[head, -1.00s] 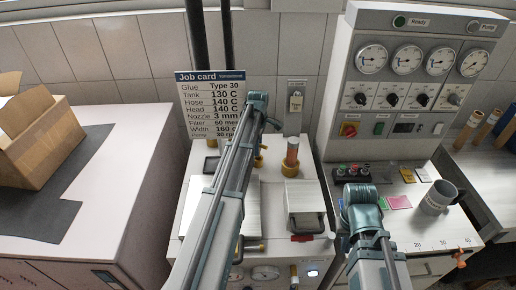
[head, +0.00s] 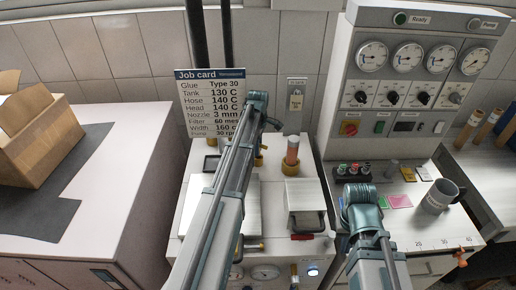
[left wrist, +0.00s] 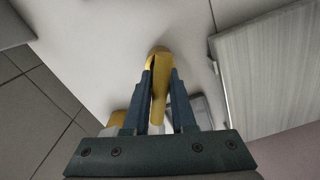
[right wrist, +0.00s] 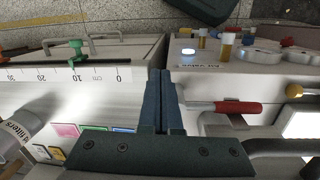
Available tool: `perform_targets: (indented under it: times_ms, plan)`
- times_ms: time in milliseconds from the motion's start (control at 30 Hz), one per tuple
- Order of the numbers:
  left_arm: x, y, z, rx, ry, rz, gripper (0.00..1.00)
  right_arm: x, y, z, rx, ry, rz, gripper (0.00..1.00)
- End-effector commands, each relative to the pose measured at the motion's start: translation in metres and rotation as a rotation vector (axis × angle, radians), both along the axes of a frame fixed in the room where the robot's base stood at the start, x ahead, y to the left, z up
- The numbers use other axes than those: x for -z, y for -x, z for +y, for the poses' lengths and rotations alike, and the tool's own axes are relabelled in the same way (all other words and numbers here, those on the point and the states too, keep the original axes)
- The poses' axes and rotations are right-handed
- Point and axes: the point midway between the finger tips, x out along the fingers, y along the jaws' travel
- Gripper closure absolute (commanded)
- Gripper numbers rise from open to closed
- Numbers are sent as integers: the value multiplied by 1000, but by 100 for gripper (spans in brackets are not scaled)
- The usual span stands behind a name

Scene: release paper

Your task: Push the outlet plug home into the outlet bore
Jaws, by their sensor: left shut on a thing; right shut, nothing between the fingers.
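In the left wrist view, a yellow rod-like piece (left wrist: 159,90), which looks like the outlet plug, stands between the fingers of my left gripper (left wrist: 161,75). The gripper is shut on it. Its far end lies close to a pale surface; I cannot tell whether it touches or sits in a hole. No outlet bore shows clearly. In the head view my left arm hides most of that spot, with some yellow (head: 259,160) showing beside it. My right gripper (right wrist: 165,78) is shut and empty, near a red-handled lever (right wrist: 238,107).
The gauge panel (head: 420,70) stands at the back right. A grey mug (head: 437,198) and coloured cards lie on the right bench. A cardboard box (head: 35,135) is at the left.

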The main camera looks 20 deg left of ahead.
Motion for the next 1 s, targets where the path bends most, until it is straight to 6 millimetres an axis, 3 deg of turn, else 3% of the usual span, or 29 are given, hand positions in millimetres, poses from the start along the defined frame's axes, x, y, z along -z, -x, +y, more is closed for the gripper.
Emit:
perform_targets:
  times_ms: [800, 833, 1000]
  plan:
    - [21, 0, 0, 0, 0, 0, 100, 21, 0, 0, 0, 0, 0, 100]
    - [20, 0, 0, 0, 0, 0, 72, 20, 0, 0, 0, 0, 0, 100]
    - [19, 0, 0, 0, 0, 0, 42, 19, 0, 0, 0, 0, 0, 100]
